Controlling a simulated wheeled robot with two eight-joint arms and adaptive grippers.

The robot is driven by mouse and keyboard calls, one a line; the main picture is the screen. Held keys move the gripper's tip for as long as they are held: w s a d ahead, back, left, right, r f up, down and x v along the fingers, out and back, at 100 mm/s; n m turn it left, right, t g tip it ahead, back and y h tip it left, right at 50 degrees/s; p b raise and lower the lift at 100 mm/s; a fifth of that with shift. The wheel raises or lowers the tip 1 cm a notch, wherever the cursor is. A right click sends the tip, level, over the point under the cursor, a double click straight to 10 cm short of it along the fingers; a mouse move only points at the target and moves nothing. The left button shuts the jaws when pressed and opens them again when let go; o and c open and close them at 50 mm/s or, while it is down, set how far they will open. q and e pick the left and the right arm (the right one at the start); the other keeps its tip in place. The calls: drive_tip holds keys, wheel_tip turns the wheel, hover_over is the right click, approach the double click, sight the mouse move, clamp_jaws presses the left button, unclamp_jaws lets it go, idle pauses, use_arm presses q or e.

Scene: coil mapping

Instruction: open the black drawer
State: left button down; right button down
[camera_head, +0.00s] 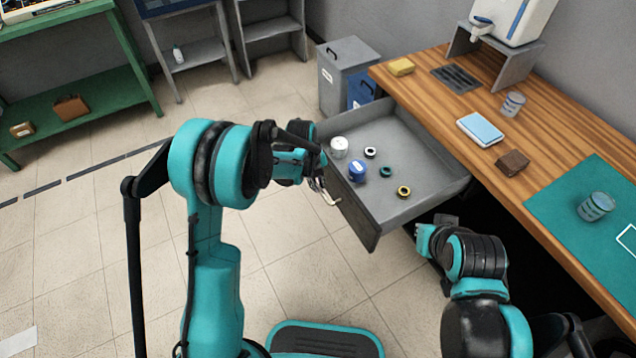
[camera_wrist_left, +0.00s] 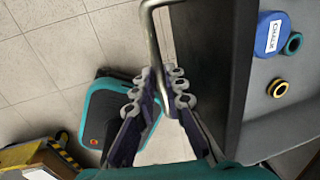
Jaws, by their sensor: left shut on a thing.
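The drawer (camera_head: 358,218) stands pulled well out from under the wooden workbench, with a dark front and a grey inside. Its metal bar handle (camera_head: 331,199) shows at the front and also in the left wrist view (camera_wrist_left: 152,40). My left gripper (camera_head: 318,182) is at this handle. In the left wrist view its two fingers (camera_wrist_left: 162,88) are closed about the bar, beside the dark drawer front (camera_wrist_left: 205,60). My right arm's end (camera_head: 432,238) is near the drawer's right side, below the bench edge; its fingers cannot be made out.
In the drawer lie a white tub (camera_head: 339,147), a blue tub (camera_head: 357,171) marked "CHALK" and several small rings. The workbench (camera_head: 440,95) carries a blue notebook (camera_head: 481,130), a brown block (camera_head: 512,163) and a teal mat (camera_head: 560,205). Floor before the drawer is clear.

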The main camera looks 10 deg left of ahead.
use_arm(q)
drive_tip(key=c, duration=1.6)
unclamp_jaws()
drive_tip(key=shift+o, duration=0.2)
wheel_tip(320, 180, up, 12)
drive_tip(key=s+a, duration=0.1)
drive_tip(key=shift+s+a, duration=0.15)
drive_tip(key=shift+a, duration=0.25)
drive_tip(key=shift+f, duration=0.15)
